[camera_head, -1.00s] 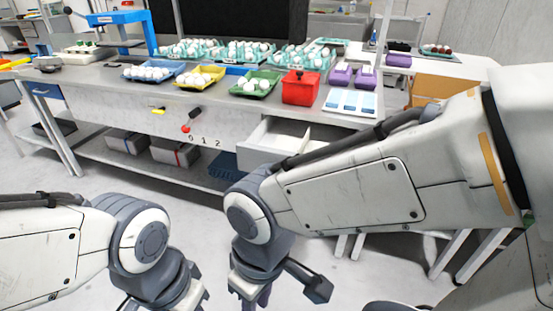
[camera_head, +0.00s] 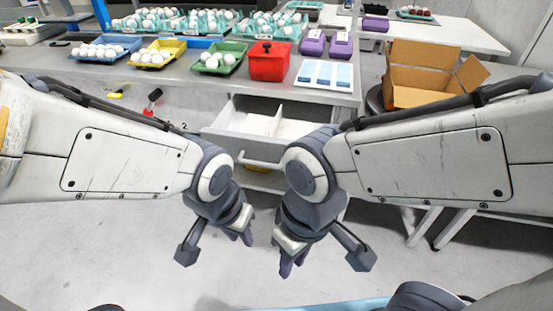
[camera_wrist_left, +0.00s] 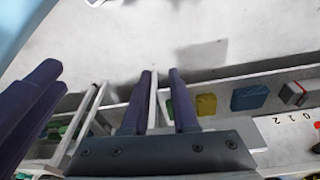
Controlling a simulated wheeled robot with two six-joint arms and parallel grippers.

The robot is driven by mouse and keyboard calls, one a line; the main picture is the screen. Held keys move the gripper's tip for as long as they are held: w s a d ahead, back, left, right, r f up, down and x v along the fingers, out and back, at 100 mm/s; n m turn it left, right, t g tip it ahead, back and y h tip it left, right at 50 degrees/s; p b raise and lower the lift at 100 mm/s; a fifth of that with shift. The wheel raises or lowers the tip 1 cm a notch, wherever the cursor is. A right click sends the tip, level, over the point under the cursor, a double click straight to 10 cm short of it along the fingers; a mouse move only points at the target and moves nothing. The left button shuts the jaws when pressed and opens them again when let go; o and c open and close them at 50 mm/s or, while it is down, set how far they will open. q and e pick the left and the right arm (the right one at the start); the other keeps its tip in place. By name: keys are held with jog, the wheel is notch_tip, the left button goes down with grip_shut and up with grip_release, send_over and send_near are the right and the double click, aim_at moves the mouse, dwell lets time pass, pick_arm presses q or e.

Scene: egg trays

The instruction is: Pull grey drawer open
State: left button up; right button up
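The grey drawer (camera_head: 243,145) stands pulled out from the table front in the head view. Its inside shows light and empty, with a divider, and a bar handle (camera_head: 262,162) runs across its front. My left gripper (camera_head: 249,236) hangs in front of and below the handle, apart from it. In the left wrist view its two dark fingers (camera_wrist_left: 160,76) are apart, with nothing seen held. My right gripper (camera_head: 292,268) hangs close beside it, also in front of the drawer; its finger gap is unclear. My right forearm hides the drawer's right end.
A red box (camera_head: 270,66), a green tray (camera_head: 237,68) of eggs and white-blue pads (camera_head: 325,86) stand on the table above the drawer. An open cardboard box (camera_head: 405,97) is at right. The floor (camera_head: 110,245) in front is clear.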

pick_arm(q)
jog(key=w+f+n+t+h+p, duration=0.15)
jog(key=w+f+n+t, duration=0.25)
jog(key=w, duration=0.9)
jog(key=n+t+h+p, duration=0.3)
jog(key=n+t+h, duration=0.4)
jog(key=n, duration=0.5)
send_near(259, 164)
jog(key=shift+g+h, duration=0.35)
jog(key=shift+g, duration=0.05)
jog(key=x, duration=1)
jog(key=shift+w+a+p, duration=0.2)
jog(key=shift+w+p, duration=0.2)
grip_shut()
